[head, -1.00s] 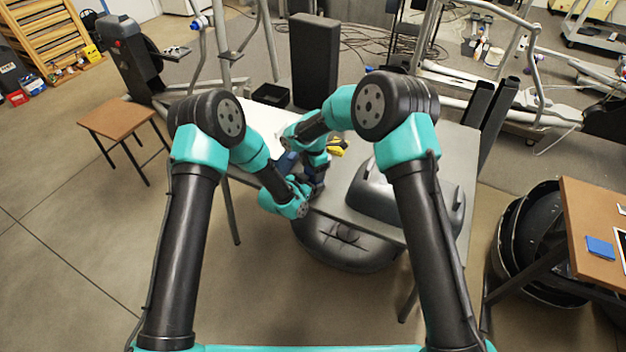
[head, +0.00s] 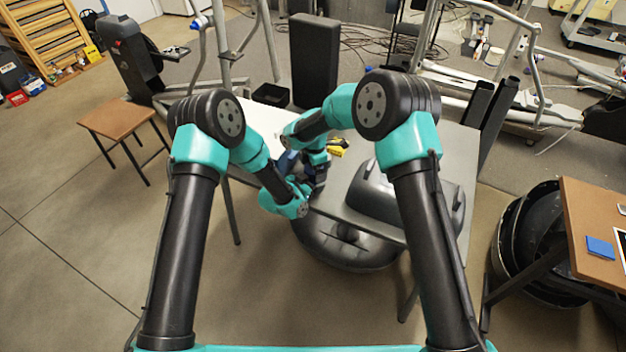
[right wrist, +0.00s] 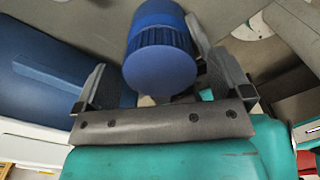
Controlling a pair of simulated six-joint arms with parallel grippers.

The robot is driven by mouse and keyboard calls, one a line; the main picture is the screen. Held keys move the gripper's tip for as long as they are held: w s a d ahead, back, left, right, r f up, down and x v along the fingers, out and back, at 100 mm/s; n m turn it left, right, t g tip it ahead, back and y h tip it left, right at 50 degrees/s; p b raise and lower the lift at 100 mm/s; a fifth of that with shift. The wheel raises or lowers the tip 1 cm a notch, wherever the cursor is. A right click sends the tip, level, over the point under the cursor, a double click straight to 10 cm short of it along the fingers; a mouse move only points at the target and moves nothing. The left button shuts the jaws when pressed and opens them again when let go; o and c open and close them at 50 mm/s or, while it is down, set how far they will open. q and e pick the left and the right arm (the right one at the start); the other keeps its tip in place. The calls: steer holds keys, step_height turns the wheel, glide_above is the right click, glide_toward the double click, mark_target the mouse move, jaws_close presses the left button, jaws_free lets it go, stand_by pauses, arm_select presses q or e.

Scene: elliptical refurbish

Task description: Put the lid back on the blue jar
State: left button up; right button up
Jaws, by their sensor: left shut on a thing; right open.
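A blue cylinder with a ribbed band and a flat round end, which looks like the blue jar (right wrist: 160,68), shows in the right wrist view. I cannot tell its lid apart from it. My right gripper (right wrist: 160,85) is open, with one finger on each side of the cylinder and a gap on the left. In the head view my left gripper (head: 312,186) is shut at the near left edge of the table, and what it holds is hardly visible there. The right gripper's fingertips are hidden in the head view, close to the left gripper.
A large blue object (right wrist: 45,75) fills the left of the right wrist view. In the head view a yellow-and-black item (head: 338,147) lies on the grey table (head: 455,150) behind the grippers. A dark grey case (head: 375,195) stands right of them. A black tray (head: 271,95) is at the back.

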steer(key=shift+r, duration=1.95)
steer(key=shift+c, duration=0.5)
steer(key=shift+r, duration=0.1)
steer(key=shift+r+n, duration=1.65)
steer(key=shift+n, duration=0.05)
steer(key=shift+f, duration=0.1)
steer(key=shift+f, duration=3.95)
